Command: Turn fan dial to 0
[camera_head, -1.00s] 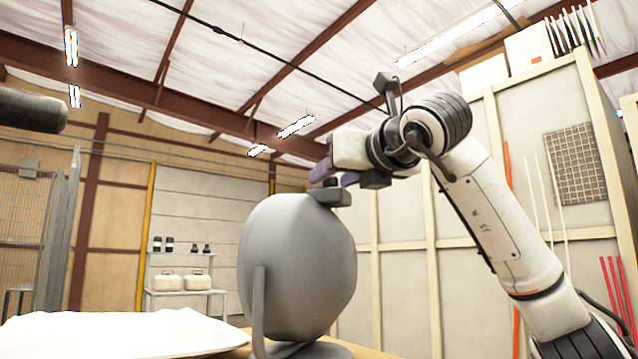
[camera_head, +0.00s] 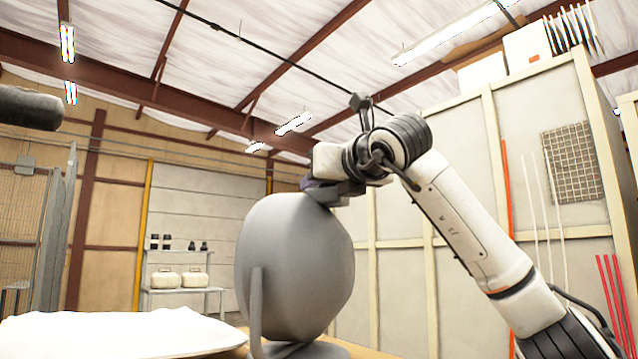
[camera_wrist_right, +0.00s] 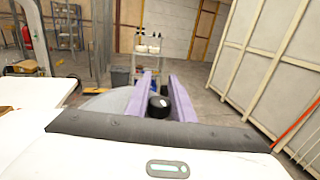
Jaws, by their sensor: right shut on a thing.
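The grey rounded fan (camera_head: 295,265) stands on a table at the centre of the head view. My right gripper (camera_head: 322,192) is at the fan's top. In the right wrist view, a round black knob (camera_wrist_right: 159,106), which looks like the fan dial, sits between the two purple fingers of my right gripper (camera_wrist_right: 160,80). The gripper is shut on it. Any dial markings are hidden, so its setting cannot be read. A dark part of my left arm shows at the left edge of the head view; my left gripper is not in view.
A white pillow-like sheet (camera_head: 110,333) lies on the table (camera_head: 235,350) left of the fan. A shelf (camera_head: 184,290) with containers stands far behind. Tall pale cabinet panels (camera_head: 455,150) rise behind my right arm. The air left of the fan is clear.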

